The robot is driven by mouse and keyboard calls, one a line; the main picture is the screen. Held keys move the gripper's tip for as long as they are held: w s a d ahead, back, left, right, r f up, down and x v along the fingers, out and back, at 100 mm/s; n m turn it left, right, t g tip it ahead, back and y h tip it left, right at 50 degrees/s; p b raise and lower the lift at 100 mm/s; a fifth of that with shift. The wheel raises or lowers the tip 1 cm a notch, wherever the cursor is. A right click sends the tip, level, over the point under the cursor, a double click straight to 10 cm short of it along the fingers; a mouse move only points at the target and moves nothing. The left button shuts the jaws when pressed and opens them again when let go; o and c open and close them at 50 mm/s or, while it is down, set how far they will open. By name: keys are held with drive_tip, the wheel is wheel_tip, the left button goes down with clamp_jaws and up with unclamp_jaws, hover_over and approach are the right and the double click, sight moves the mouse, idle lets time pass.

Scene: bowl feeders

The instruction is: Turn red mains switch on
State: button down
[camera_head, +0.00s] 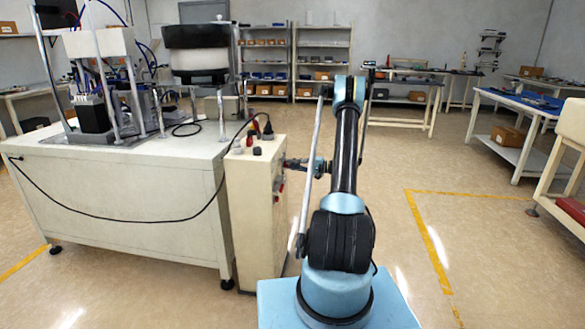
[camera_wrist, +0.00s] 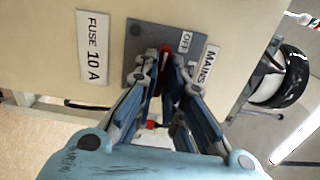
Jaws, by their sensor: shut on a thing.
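The red mains switch (camera_wrist: 166,52) shows in the wrist view on a grey plate (camera_wrist: 141,41) on the cabinet face, with an "OFF" label and a "MAINS" label (camera_wrist: 206,66) beside it. My gripper (camera_wrist: 168,66) is at the plate, its fingers closed around the red switch handle. The fingers hide most of the switch, so I cannot tell its exact angle. In the head view my gripper (camera_head: 291,163) reaches left to the side face of the cream control cabinet (camera_head: 252,210).
A "FUSE 10 A" label (camera_wrist: 93,48) is left of the plate. The cabinet stands against a white workbench (camera_head: 120,200) with bowl feeder equipment. A black cable (camera_head: 130,218) hangs across the bench front. Open floor lies right of my arm, with yellow lines (camera_head: 425,235).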

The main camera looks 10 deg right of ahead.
drive_tip(key=shift+f, duration=0.1)
drive_tip(key=shift+d+m, duration=0.1)
drive_tip(key=shift+m, duration=8.6)
drive_tip(key=c, duration=1.7)
unclamp_jaws()
drive_tip(key=v, duration=1.2)
